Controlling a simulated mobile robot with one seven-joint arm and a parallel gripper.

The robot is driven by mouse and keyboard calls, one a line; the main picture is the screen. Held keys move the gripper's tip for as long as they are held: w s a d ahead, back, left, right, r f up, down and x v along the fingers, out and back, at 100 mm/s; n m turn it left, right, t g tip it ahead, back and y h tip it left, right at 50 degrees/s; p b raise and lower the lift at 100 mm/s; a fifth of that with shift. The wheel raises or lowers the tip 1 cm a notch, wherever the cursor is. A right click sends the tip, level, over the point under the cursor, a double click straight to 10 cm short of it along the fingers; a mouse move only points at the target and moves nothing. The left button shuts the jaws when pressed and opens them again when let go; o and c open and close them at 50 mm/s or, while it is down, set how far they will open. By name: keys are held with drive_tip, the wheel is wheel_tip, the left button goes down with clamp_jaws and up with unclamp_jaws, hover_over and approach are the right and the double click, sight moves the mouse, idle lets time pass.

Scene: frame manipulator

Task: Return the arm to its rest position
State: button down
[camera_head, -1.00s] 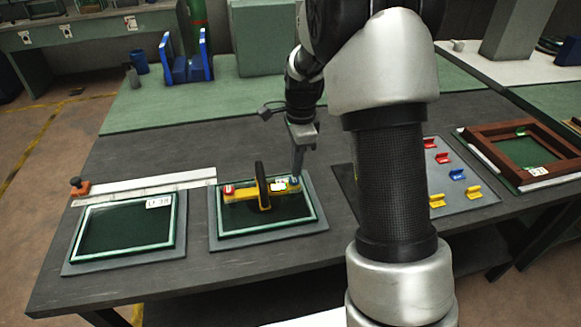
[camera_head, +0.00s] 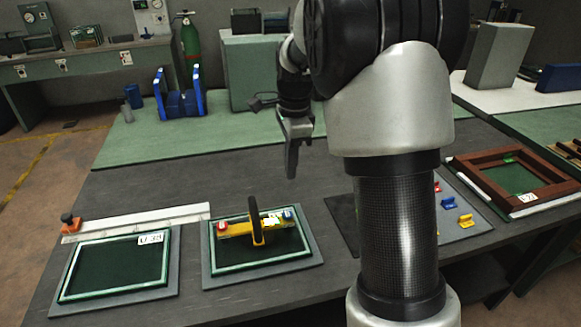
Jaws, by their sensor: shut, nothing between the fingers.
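My gripper (camera_head: 292,172) hangs above the far part of the dark table, pointing down. Its fingers are together with nothing between them. It is behind and a little to the right of a green-framed panel (camera_head: 262,265) that lies on a grey base. A yellow tool with a black upright handle (camera_head: 255,228) rests across this panel, apart from my gripper. My arm rises at the right of the view and hides part of the table behind it.
A second green-framed panel (camera_head: 112,266) lies at left, with a metal rail (camera_head: 140,220) behind it. Yellow, blue and red clips (camera_head: 457,220) and a brown wooden frame (camera_head: 520,180) are at right. A blue stand (camera_head: 182,98) is at the back.

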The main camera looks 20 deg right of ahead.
idle(0.4)
drive_tip(key=s+r+n+t+p, duration=0.1)
drive_tip(key=s+r+n, duration=0.4)
drive_tip(key=s, duration=0.3)
drive_tip(key=s+a+r+n+t+p, duration=0.1)
drive_tip(key=s+r+n+t+p, duration=0.1)
drive_tip(key=s+r+n, duration=0.2)
drive_tip(key=s+a+r+n+t+p, duration=0.1)
drive_tip(key=s+r+n+t+p, duration=0.1)
drive_tip(key=s+r+n, duration=0.3)
drive_tip(key=s+n, duration=0.4)
drive_tip(key=s, duration=0.4)
drive_tip(key=shift+s+r+h, duration=0.3)
drive_tip(key=shift+a, duration=0.1)
